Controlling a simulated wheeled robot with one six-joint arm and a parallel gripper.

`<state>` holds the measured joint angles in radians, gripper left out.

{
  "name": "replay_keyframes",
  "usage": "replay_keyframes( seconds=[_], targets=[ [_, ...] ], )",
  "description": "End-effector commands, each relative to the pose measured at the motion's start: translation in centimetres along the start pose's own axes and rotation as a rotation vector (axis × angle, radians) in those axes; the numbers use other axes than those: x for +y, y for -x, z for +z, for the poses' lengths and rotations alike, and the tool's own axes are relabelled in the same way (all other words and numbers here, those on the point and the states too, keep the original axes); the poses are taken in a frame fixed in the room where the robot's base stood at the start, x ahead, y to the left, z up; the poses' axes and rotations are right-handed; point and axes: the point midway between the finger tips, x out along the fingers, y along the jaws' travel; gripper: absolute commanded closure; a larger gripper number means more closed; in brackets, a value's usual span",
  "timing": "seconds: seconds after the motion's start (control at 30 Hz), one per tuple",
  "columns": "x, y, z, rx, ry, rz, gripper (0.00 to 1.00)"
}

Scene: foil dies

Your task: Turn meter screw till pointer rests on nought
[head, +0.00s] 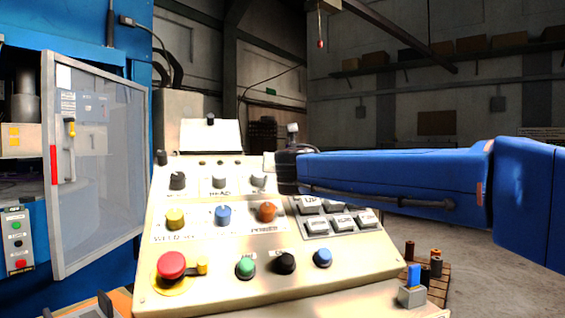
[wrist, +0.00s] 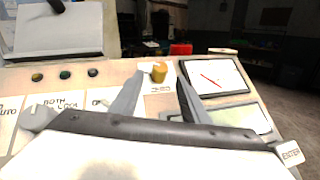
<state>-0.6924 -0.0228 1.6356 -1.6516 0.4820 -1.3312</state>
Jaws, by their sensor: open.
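The meter (wrist: 228,72) is a white-faced, dark-framed dial at the upper right of the wrist view. Its red pointer (wrist: 212,80) lies slanted from upper left to lower right; the scale marks and the nought are too small to read. A brass-orange knob (wrist: 159,70), which looks like the meter screw, stands left of the meter above a small blurred label. My gripper (wrist: 161,82) is open, its two grey fingers on either side of the knob in the picture. I cannot tell whether they touch it. In the head view my arm hides the meter and screw.
The sloping console (head: 205,290) carries a red mushroom button (head: 171,265), several coloured buttons, selector knobs and a grey keypad (head: 338,218). A second screen (wrist: 245,118) lies below the meter. A blue machine with a clear door (head: 100,170) stands left.

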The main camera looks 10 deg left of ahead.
Motion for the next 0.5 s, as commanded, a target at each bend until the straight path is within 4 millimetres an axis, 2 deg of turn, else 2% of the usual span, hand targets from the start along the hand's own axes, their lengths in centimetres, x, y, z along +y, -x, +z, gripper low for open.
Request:
replay_keyframes(
  seconds=[0.2, 0.5],
  targets=[
    [0.0, -3.4, -0.1, 0.0, 0.0, -0.001, 0.59],
    [0.0, -5.4, 0.0, 0.0, -0.001, 0.0, 0.59]
  ],
)
